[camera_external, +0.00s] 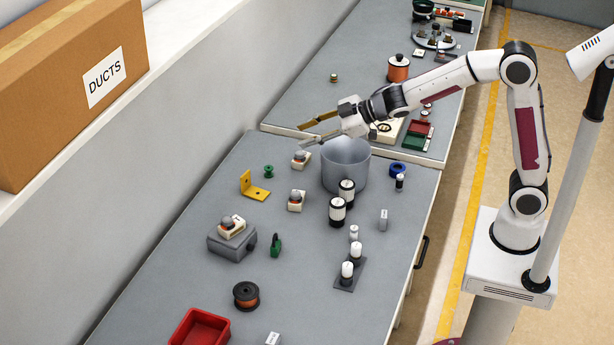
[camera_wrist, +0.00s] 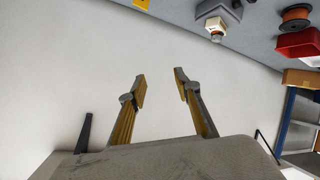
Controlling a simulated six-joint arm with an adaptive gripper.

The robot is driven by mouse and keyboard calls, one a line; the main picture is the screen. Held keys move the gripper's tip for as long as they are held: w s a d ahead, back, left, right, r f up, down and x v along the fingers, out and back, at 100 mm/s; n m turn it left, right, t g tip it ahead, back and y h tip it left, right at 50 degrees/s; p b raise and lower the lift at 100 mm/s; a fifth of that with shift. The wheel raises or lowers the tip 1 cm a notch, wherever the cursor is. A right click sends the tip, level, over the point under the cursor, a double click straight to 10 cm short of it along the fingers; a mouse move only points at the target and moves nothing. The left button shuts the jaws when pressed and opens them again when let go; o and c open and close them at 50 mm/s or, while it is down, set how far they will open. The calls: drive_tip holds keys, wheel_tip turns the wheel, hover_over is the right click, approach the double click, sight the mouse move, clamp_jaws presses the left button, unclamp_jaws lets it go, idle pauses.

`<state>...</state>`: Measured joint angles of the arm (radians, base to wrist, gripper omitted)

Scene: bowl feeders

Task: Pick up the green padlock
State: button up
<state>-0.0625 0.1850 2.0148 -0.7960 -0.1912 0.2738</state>
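The green padlock (camera_external: 276,245) stands on the grey table in the external view, just right of a grey block. In the wrist view I cannot make out the padlock with certainty. My gripper (camera_external: 304,131) is raised above the far part of the table, up and to the right of the padlock and well apart from it. Its two fingers are spread with nothing between them. In the wrist view my gripper (camera_wrist: 160,85) also shows open and empty, facing a white wall.
The grey block (camera_external: 232,239) carries a device with a rounded top beside the padlock. A yellow bracket (camera_external: 254,188), a copper spool (camera_external: 246,295), a red bin (camera_external: 201,328) and black-and-white cylinders (camera_external: 337,212) stand around. A grey bucket (camera_external: 345,168) stands below my wrist.

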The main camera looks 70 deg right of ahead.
drive_tip(key=w+a+f+n+g+y, duration=0.1)
drive_tip(key=w+a+f+n+y, duration=0.35)
drive_tip(key=a+f, duration=0.45)
drive_tip(key=n+g+y, duration=0.2)
drive_tip(key=g+y, duration=0.2)
drive_tip(key=y, duration=0.1)
hover_over(275, 244)
drive_tip(key=d, duration=0.1)
drive_tip(key=shift+h, duration=0.25)
drive_tip(key=f, duration=0.8)
drive_tip(key=shift+w+d+f, duration=0.1)
drive_tip(key=shift+w+d, duration=0.05)
drive_tip(key=shift+w, duration=0.15)
drive_tip(key=shift+s+a+f+n+g, duration=0.3)
drive_tip(key=shift+a+f+n, duration=0.05)
drive_tip(key=shift+a+f, duration=0.15)
drive_tip(key=shift+f, duration=1.75)
drive_tip(key=shift+f, duration=0.1)
drive_tip(key=shift+d+f, duration=0.1)
drive_tip(key=shift+f, duration=0.8)
drive_tip(key=shift+w+a+f, duration=0.15)
drive_tip(key=shift+a+f, duration=0.15)
drive_tip(key=shift+f, duration=0.25)
drive_tip(key=shift+w+a+f, duration=0.15)
drive_tip(key=shift+a+f, duration=0.15)
drive_tip(key=shift+f, duration=0.2)
drive_tip(key=shift+x, duration=0.8)
